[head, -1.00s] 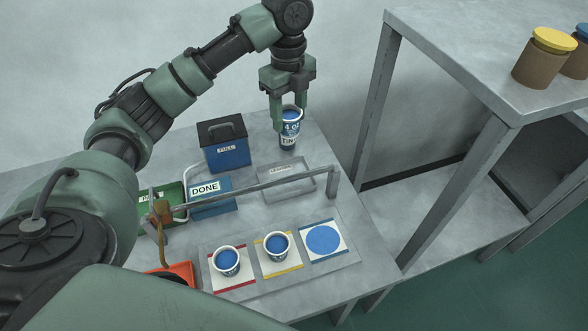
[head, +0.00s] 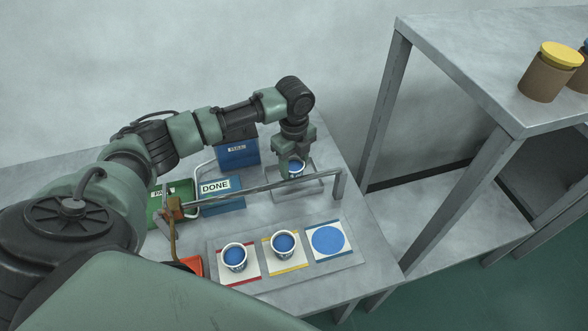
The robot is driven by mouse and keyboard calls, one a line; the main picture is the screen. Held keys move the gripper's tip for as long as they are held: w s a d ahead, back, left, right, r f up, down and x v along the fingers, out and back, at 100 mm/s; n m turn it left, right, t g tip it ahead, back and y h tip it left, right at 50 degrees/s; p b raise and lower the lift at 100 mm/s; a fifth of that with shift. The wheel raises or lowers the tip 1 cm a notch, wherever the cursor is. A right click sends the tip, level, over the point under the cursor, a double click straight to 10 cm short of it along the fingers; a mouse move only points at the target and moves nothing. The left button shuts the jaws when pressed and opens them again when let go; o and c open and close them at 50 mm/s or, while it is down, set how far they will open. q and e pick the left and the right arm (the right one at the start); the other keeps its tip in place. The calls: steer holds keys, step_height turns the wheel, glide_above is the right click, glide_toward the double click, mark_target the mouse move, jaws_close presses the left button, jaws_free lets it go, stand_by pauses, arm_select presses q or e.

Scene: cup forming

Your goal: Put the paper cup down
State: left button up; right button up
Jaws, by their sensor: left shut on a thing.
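My left gripper (head: 292,172) is shut on a paper cup (head: 297,167) with a blue inside. It holds the cup upright over the grey tray behind the metal rail; whether the cup touches the tray is hidden. Two more paper cups stand on the board at the front: one on the red-edged square (head: 235,257) and one on the yellow-edged square (head: 284,244). The blue-edged square (head: 328,240) with a blue disc is bare. My right gripper is not in view.
A metal rail (head: 265,191) runs above the table between the held cup and the board. A blue DONE bin (head: 217,196), a blue FULL box (head: 237,152) and a green bin (head: 160,207) stand left. A shelf with jars (head: 550,72) is at right.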

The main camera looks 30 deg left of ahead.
arm_select(q)
steer(key=shift+f, duration=1.25)
steer(key=o, duration=1.3)
steer(key=shift+f, duration=0.1)
step_height(320, 180, up, 12)
steer(key=b, duration=0.1)
